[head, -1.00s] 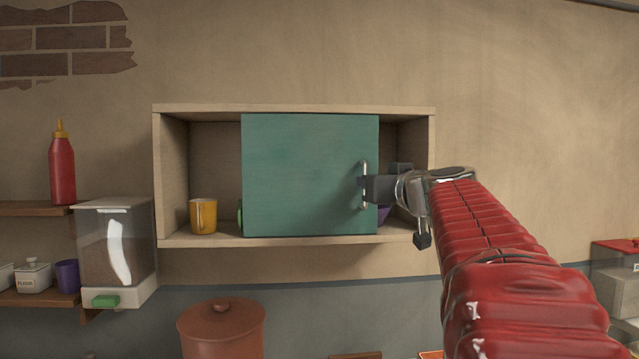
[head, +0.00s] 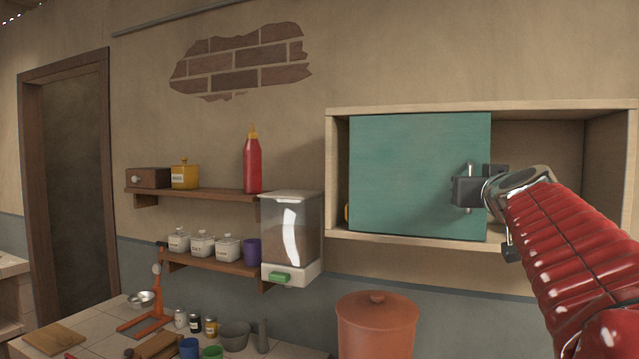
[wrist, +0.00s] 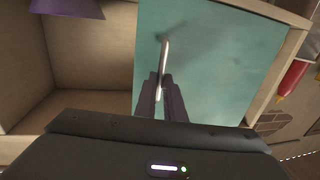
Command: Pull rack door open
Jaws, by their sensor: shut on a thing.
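The rack (head: 480,106) is a pale wooden wall box. Its teal door (head: 410,175) is a flat panel lying across the front, covering the left part nearly to the left side wall. The right part is open. My gripper (head: 464,191) is shut on the slim upright metal handle (head: 469,170) near the door's right edge. In the wrist view, both dark fingers (wrist: 159,88) close around the handle (wrist: 164,60), against the teal door (wrist: 215,60). A sliver of the yellow mug (head: 346,212) shows left of the door; the rest is hidden.
A clear dispenser (head: 291,235) hangs just left of the rack. Shelves with a red bottle (head: 252,165) and white jars (head: 203,243) are further left. A brown lidded pot (head: 376,325) stands below. A purple object (wrist: 66,8) shows inside the rack's open part.

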